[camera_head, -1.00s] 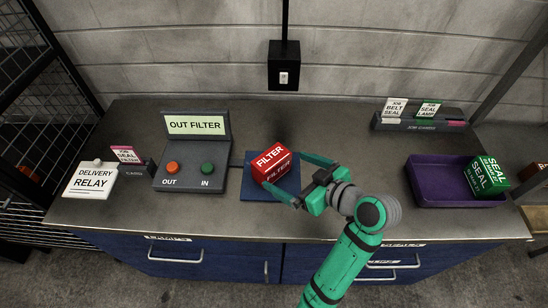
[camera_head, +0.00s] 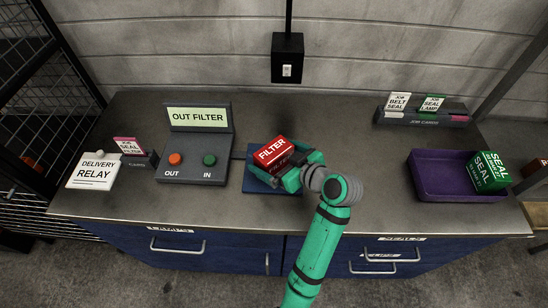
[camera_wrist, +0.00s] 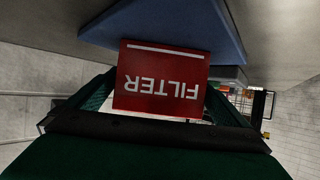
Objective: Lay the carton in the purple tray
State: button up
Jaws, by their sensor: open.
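A red carton marked FILTER (camera_head: 272,153) sits on a blue pad (camera_head: 255,184) in the middle of the bench. My gripper (camera_head: 283,170) is open, with its green fingers on either side of the carton; I cannot tell whether they touch it. In the wrist view the carton (camera_wrist: 162,80) lies between the fingers, its label upside down, in front of the blue pad (camera_wrist: 165,22). The purple tray (camera_head: 430,189) stands at the right of the bench. A green SEAL carton (camera_head: 488,171) is at the tray's right end, tilted.
A control box (camera_head: 195,146) with an OUT FILTER sign, an orange and a green button stands left of the pad. A DELIVERY RELAY card (camera_head: 94,171) and card holders (camera_head: 422,115) stand on the bench. Bench between pad and tray is clear apart from my arm.

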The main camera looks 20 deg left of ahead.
jog(key=c, duration=1.2)
jog(key=shift+c, duration=0.4)
jog(key=shift+r, duration=0.15)
